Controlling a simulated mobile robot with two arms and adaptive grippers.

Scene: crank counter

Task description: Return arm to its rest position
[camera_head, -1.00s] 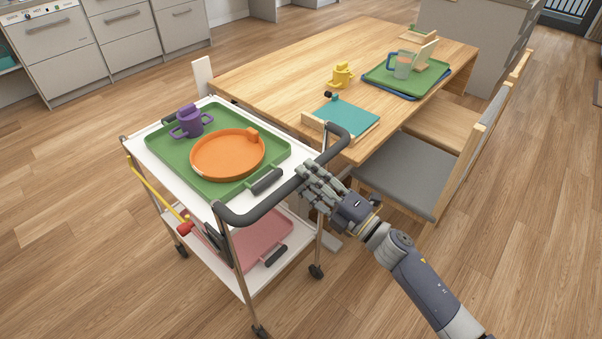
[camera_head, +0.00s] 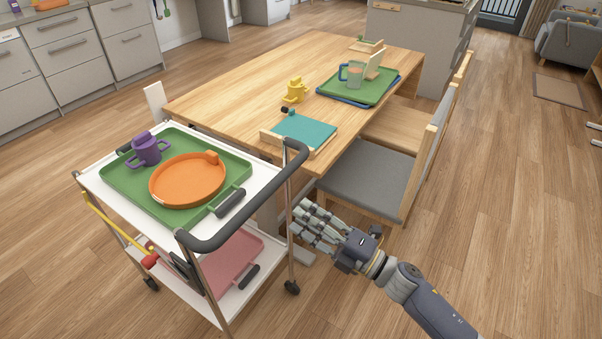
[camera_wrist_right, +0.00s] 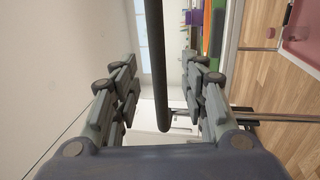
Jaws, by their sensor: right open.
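My right gripper (camera_head: 312,228) is at the lower middle of the head view, its arm coming in from the lower right. It is open and empty, just right of the trolley's black handle (camera_head: 240,222). In the right wrist view the two fingers (camera_wrist_right: 160,100) stand apart, with the dark handle bar (camera_wrist_right: 154,60) running through the picture between them. The head view shows the gripper apart from the handle. My left gripper is in neither view.
The white trolley (camera_head: 100,187) carries a green tray (camera_head: 122,180) with an orange plate (camera_head: 187,182) and a purple cup (camera_head: 146,150). A pink tray (camera_head: 232,262) is below. A wooden table (camera_head: 230,90) and a grey-seated chair (camera_head: 368,180) stand beyond.

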